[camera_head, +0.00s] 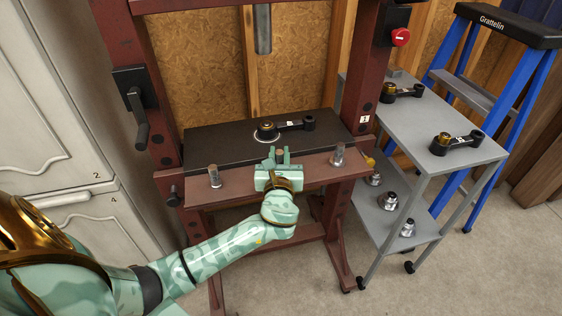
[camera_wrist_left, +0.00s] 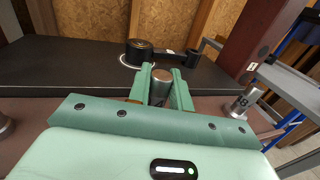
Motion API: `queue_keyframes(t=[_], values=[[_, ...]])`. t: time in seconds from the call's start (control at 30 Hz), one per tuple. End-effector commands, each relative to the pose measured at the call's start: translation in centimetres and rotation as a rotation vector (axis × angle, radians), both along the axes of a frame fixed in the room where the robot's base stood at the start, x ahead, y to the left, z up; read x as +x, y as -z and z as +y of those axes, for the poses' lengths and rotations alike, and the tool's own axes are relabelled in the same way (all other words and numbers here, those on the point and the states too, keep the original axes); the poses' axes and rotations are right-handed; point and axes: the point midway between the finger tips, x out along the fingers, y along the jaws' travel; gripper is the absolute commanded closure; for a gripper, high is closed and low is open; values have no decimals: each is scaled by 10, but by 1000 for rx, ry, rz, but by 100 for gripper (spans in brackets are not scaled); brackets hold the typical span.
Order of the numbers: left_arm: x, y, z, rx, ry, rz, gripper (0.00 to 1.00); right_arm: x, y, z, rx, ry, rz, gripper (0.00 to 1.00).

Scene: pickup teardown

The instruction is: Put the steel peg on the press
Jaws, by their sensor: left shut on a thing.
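The press is a dark red frame with a black bed plate (camera_head: 215,145) and a grey ram (camera_head: 263,30) hanging above it. My left gripper (camera_head: 279,158) is at the front edge of the bed, over the red front beam (camera_head: 315,172). It is shut on a steel peg, a short metal cylinder that shows between the fingers in the left wrist view (camera_wrist_left: 160,84). The peg is upright; its lower part is hidden, so I cannot tell whether it touches the beam. My right gripper is not in view.
A black connecting rod (camera_head: 294,125) lies on the bed behind my gripper. Two other metal pegs stand on the front beam, left (camera_head: 214,177) and right (camera_head: 338,155). A grey cart (camera_head: 405,118) with rods and metal parts stands right, before a blue ladder (camera_head: 533,80).

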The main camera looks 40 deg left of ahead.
Motion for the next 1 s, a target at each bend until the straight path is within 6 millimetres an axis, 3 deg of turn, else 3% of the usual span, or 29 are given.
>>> queue_keyframes(t=[0.03, 0.4, 0.43, 0.5, 0.83, 1.0], values=[[0, 12, 0, 3, -1, 3, 100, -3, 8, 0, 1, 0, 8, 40], [0, 12, 0, 3, -1, -1, 100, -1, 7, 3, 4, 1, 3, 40], [0, 12, 0, 2, 0, 0, 71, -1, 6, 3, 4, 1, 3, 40], [0, 12, 0, 2, 0, 0, 57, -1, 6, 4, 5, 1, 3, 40], [-2, 8, -1, 1, 0, 0, 57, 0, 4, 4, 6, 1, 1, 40], [-26, 7, -18, -1, 1, 1, 57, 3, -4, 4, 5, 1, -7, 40]])
